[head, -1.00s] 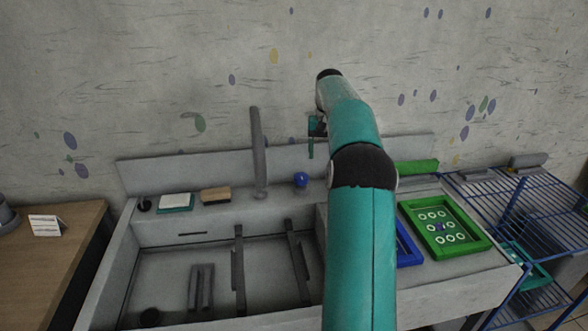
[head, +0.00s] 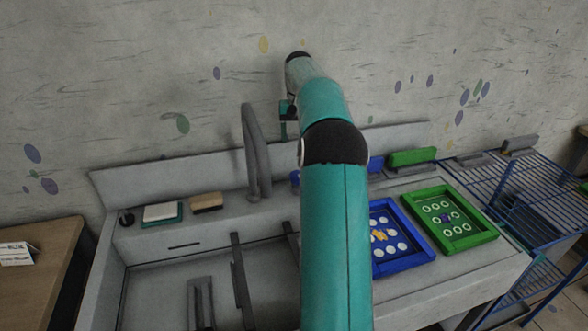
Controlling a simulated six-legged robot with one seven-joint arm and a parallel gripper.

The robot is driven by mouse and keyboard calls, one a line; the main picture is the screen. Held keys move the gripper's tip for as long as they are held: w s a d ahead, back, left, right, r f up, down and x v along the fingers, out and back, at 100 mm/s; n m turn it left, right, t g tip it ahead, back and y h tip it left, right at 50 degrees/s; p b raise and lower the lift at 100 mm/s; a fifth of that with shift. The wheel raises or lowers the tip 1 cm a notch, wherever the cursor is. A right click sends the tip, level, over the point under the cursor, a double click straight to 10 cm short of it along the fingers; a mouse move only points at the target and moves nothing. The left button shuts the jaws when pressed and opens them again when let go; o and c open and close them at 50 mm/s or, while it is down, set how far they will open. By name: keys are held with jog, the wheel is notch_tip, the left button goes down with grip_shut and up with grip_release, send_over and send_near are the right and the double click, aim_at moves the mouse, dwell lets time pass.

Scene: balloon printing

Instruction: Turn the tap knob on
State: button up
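The grey tap (head: 249,150) rises as a bent pipe from the back ledge of the sink, left of my arm. The blue tap knob (head: 295,178) is just right of the tap base, mostly hidden behind my arm, so its turned position cannot be told. My gripper (head: 287,122) is small and dark with a teal part, pointing down above the knob area and right of the tap's top. It appears apart from the knob. Its fingers are too small and hidden to tell whether they are open. No water is visible at the tap.
The grey sink basin (head: 180,275) lies below with dark bars across it. A sponge (head: 206,202) and a teal-edged white block (head: 163,212) sit on the ledge. Blue (head: 418,262) and green (head: 482,240) frames lie right of my arm, near a blue wire rack (head: 520,190).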

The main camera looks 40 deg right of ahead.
notch_tip(320, 180, down, 14)
jog(key=shift+w+a+r, duration=0.1)
dwell(0.4)
jog(key=c, duration=1)
jog(key=shift+o, duration=0.2)
